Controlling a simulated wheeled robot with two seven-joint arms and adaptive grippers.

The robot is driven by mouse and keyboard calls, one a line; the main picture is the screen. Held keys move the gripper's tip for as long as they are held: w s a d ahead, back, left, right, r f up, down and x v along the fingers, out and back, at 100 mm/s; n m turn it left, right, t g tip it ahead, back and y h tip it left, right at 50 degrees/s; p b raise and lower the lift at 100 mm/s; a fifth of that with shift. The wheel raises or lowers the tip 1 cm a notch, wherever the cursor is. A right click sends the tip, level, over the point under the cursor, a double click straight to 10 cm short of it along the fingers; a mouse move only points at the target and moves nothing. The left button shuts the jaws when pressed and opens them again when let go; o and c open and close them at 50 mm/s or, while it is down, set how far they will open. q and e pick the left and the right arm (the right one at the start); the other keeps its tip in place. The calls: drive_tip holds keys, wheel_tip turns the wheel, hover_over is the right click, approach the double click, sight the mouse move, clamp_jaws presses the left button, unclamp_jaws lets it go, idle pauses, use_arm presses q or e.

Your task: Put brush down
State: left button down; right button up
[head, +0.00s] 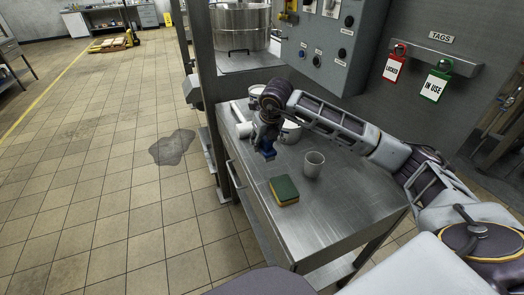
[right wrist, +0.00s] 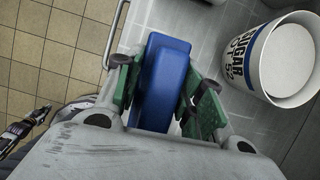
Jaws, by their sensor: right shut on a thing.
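The brush (head: 267,154) shows as a blue block at the end of my right arm, over the back left part of the steel table (head: 335,205). My right gripper (head: 266,141) is shut on it. In the right wrist view the blue brush (right wrist: 163,85) sits between the green finger pads of the right gripper (right wrist: 165,90). Whether the brush touches the table top is unclear, and its bristles are hidden.
A yellow and green sponge (head: 284,191) and a grey cup (head: 314,163) stand on the table. A white tub marked SUGAR (right wrist: 282,60) is right of the brush in the wrist view. The table's front right part is clear. A dark puddle (head: 172,148) lies on the floor.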

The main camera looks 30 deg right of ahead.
sight(262, 151)
drive_tip(key=shift+f, duration=2.25)
drive_tip(key=o, duration=1.3)
drive_tip(key=shift+c, duration=0.2)
drive_tip(key=shift+f, duration=0.15)
